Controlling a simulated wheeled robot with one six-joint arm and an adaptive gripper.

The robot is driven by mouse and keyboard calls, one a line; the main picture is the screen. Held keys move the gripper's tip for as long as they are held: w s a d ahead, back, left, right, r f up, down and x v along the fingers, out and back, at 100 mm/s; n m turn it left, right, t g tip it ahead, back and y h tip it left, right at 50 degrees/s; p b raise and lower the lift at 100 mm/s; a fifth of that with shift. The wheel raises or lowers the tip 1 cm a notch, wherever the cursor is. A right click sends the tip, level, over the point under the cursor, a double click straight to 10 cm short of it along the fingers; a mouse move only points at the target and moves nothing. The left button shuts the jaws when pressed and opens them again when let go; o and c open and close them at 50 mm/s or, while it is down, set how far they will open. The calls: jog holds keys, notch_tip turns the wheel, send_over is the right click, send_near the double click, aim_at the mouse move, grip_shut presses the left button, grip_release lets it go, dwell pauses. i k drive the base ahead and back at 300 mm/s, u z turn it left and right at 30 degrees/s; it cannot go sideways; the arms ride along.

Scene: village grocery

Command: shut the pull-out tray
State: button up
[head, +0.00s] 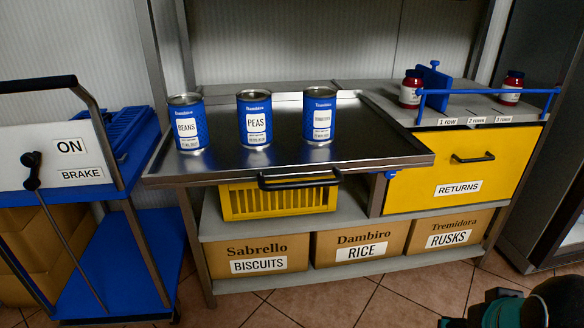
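The pull-out tray (290,165) is a dark metal tray with a raised pale rim, at the middle of the head view. It is pulled out, its front edge standing forward of the shelf unit. A black bar handle (300,181) is fixed to its front. Three blue cans stand upright on it: beans (188,124) at the left, peas (255,122) in the middle and a third can (319,118) at the right. My gripper's fingers do not show; only a dark and teal part of my arm shows at the bottom right.
A yellow crate (275,203) sits under the tray. Right of it is a shut yellow returns drawer (462,170), with a blue rail (490,92) and two red jars above. Labelled cartons fill the low shelf. A blue trolley (120,265) stands left. Tiled floor in front is clear.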

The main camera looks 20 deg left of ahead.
aim_at(367, 140)
jog(key=u, duration=1.1)
jog(key=k, duration=1.3)
jog(key=z, duration=0.65)
jog(key=i, duration=1.25)
jog(key=u, duration=0.5)
